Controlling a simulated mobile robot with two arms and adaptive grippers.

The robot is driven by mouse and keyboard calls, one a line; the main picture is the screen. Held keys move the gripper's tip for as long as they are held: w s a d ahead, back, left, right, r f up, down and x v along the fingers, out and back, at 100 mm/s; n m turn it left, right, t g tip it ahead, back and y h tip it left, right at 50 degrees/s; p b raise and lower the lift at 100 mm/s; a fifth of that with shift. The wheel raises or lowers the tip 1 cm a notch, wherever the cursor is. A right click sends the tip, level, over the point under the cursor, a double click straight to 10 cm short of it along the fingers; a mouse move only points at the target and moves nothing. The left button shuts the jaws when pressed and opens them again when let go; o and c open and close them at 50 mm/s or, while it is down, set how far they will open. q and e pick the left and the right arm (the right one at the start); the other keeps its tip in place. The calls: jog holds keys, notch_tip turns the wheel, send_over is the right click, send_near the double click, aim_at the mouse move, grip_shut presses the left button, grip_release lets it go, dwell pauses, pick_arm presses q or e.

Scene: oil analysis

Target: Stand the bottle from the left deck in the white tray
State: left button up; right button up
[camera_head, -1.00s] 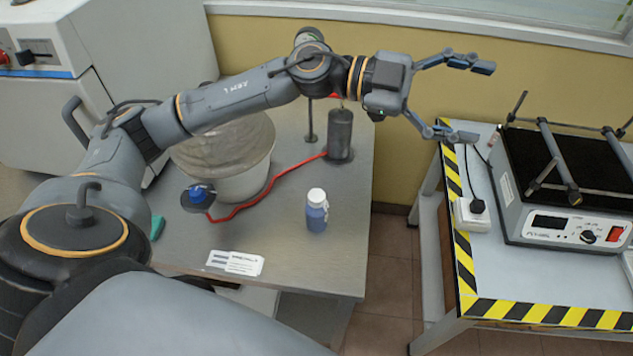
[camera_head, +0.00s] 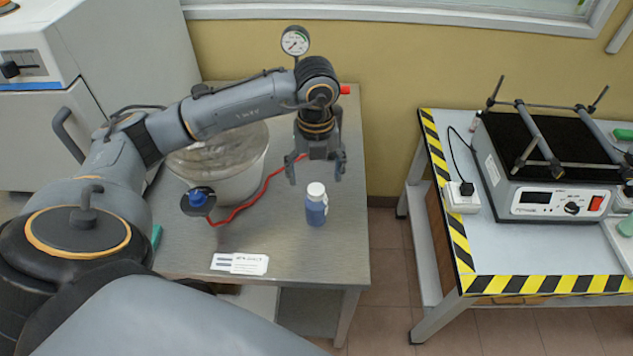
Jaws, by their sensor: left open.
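The bottle (camera_head: 316,208), blue with a white cap, stands upright on the left deck (camera_head: 300,245), a grey metal table, near its right side. My left gripper (camera_head: 316,172) points down behind and above the bottle's cap in the picture. Its two fingers are spread apart with nothing between them. I cannot tell its exact height over the deck. I cannot clearly make out a white tray; a pale flat item (camera_head: 621,243) is cut off at the right edge. My right gripper is not in view.
A large bowl (camera_head: 215,170), a blue-capped item (camera_head: 197,200), a red cable (camera_head: 245,208) and a white label (camera_head: 240,264) are on the left deck. A gap separates it from the striped-edge table (camera_head: 400,200), which bears a shaker (camera_head: 548,185) and a white socket block (camera_head: 462,198).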

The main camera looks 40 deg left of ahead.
aim_at(315, 189)
pick_arm(q)
notch_tip(315, 189, down, 5)
jog(key=shift+f+p, duration=0.1)
jog(key=shift+p, duration=0.3)
notch_tip(315, 189, down, 5)
jog(key=shift+r+p, duration=0.1)
jog(key=shift+p, duration=1)
jog(key=shift+f, duration=0.35)
jog(key=c, duration=1.5)
jog(key=shift+r, duration=0.15)
jog(key=shift+w+r, duration=0.15)
jog(key=shift+r, duration=0.45)
jog(key=s+d+r+b, duration=0.1)
jog(key=s+d+r, duration=0.2)
jog(key=r, duration=0.1)
jog(key=s+d+r+b, duration=0.2)
jog(key=s+d+r, duration=0.1)
jog(key=d, duration=0.1)
jog(key=s+d+r+b, duration=0.1)
jog(key=s+d+r, duration=0.2)
jog(key=r, duration=0.1)
jog(key=shift+s+d+r+b, duration=0.2)
jog(key=shift+d+r+b, duration=0.1)
jog(key=shift+d+b, duration=0.1)
